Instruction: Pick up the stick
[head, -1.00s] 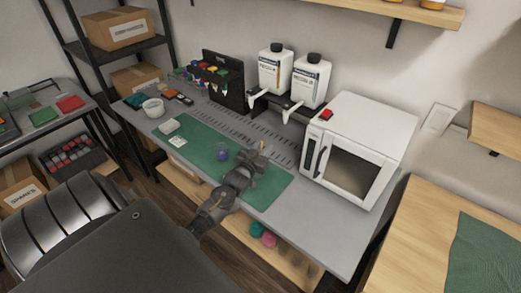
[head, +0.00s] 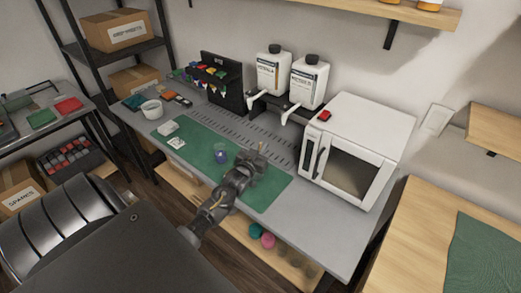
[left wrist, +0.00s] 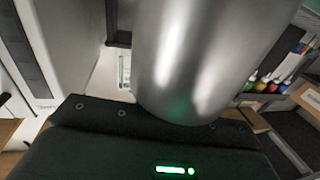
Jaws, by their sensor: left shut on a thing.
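My left gripper (head: 256,160) is over the right part of the green mat (head: 270,192) on the grey workbench, in the head view. It is shut on a thin, pale tan stick (head: 260,147), of which only a short piece shows above the fingers. The rest of the stick is hidden by the gripper. A small clear cup with blue-purple in it (head: 220,154) stands on the mat just left of the gripper, apart from it. In the left wrist view a large smooth grey cylinder fills the middle and hides the fingertips. My right gripper is not in view.
A white microwave-like oven (head: 350,150) stands right of the gripper. Two white bottles (head: 290,77) with spouts are behind it.

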